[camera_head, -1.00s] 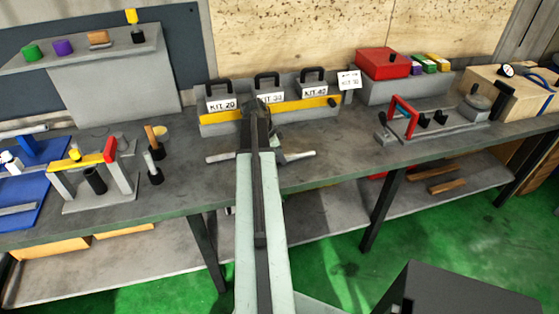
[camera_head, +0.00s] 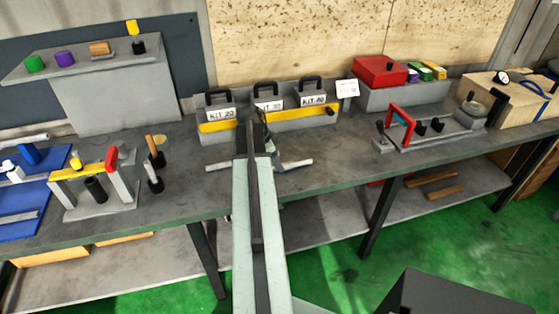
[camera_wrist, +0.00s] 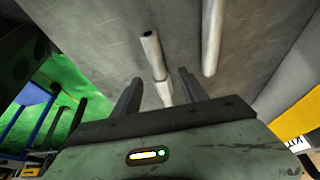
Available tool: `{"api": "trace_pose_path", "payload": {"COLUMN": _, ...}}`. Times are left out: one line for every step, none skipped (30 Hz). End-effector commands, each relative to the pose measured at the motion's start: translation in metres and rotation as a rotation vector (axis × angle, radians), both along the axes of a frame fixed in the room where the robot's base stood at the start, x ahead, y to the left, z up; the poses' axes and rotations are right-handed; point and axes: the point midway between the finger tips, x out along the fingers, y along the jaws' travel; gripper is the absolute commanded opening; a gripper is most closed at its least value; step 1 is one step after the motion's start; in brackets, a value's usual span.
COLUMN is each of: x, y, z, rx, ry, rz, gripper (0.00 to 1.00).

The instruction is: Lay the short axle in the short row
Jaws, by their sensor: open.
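In the wrist view my gripper (camera_wrist: 160,76) is open, with one dark finger on each side. A pale grey stepped axle (camera_wrist: 154,58) lies on the bench, with its near part between the fingers as seen from the wrist; contact cannot be told. A second pale bar (camera_wrist: 212,38) lies to its right, apart from it. In the head view a pale bar (camera_head: 298,163) shows on the bench right of my arm, which hides most of my gripper. I cannot tell which bar is the short axle, nor make out the short row.
Grey kit boxes (camera_head: 220,112) with black handles and a yellow strip stand behind my gripper. A grey fixture with a red-topped post (camera_head: 111,158) and a blue board (camera_head: 24,226) are on the left. Another fixture with a red bar (camera_head: 402,114) is on the right.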

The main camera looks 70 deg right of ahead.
Motion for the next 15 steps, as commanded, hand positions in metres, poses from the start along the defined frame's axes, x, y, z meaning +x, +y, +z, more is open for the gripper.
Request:
{"api": "trace_pose_path", "payload": {"x": 0.003, "y": 0.003, "z": 0.019, "rx": 0.0, "ry": 0.0, "rz": 0.001, "gripper": 0.51}}
{"api": "trace_pose_path", "payload": {"x": 0.005, "y": 0.004, "z": 0.025, "rx": 0.001, "ry": 0.0, "rz": 0.002, "gripper": 0.51}}
{"api": "trace_pose_path", "payload": {"x": 0.007, "y": 0.006, "z": 0.034, "rx": 0.001, "ry": 0.0, "rz": 0.002, "gripper": 0.51}}
{"api": "trace_pose_path", "payload": {"x": 0.009, "y": 0.008, "z": 0.041, "rx": 0.001, "ry": 0.0, "rz": 0.002, "gripper": 0.51}}
{"api": "trace_pose_path", "payload": {"x": 0.011, "y": 0.01, "z": 0.048, "rx": 0.0, "ry": 0.0, "rz": 0.002, "gripper": 0.51}}
{"api": "trace_pose_path", "payload": {"x": 0.014, "y": 0.012, "z": 0.057, "rx": 0.0, "ry": 0.0, "rz": 0.002, "gripper": 0.51}}
{"api": "trace_pose_path", "payload": {"x": 0.016, "y": 0.013, "z": 0.064, "rx": 0.0, "ry": 0.0, "rz": 0.001, "gripper": 0.51}}
{"api": "trace_pose_path", "payload": {"x": 0.018, "y": 0.015, "z": 0.07, "rx": 0.0, "ry": 0.0, "rz": 0.001, "gripper": 0.51}}
{"api": "trace_pose_path", "payload": {"x": 0.021, "y": 0.017, "z": 0.078, "rx": 0.0, "ry": 0.0, "rz": 0.001, "gripper": 0.51}}
{"api": "trace_pose_path", "payload": {"x": 0.023, "y": 0.019, "z": 0.083, "rx": 0.0, "ry": 0.0, "rz": 0.001, "gripper": 0.51}}
{"api": "trace_pose_path", "payload": {"x": 0.024, "y": 0.02, "z": 0.087, "rx": 0.0, "ry": 0.0, "rz": 0.002, "gripper": 0.51}}
{"api": "trace_pose_path", "payload": {"x": 0.026, "y": 0.022, "z": 0.092, "rx": 0.0, "ry": 0.0, "rz": 0.001, "gripper": 0.51}}
{"api": "trace_pose_path", "payload": {"x": 0.027, "y": 0.022, "z": 0.094, "rx": 0.0, "ry": 0.0, "rz": 0.001, "gripper": 0.51}}
{"api": "trace_pose_path", "payload": {"x": 0.028, "y": 0.023, "z": 0.096, "rx": 0.0, "ry": 0.0, "rz": 0.0, "gripper": 0.51}}
{"api": "trace_pose_path", "payload": {"x": 0.029, "y": 0.024, "z": 0.096, "rx": 0.0, "ry": 0.0, "rz": 0.0, "gripper": 0.51}}
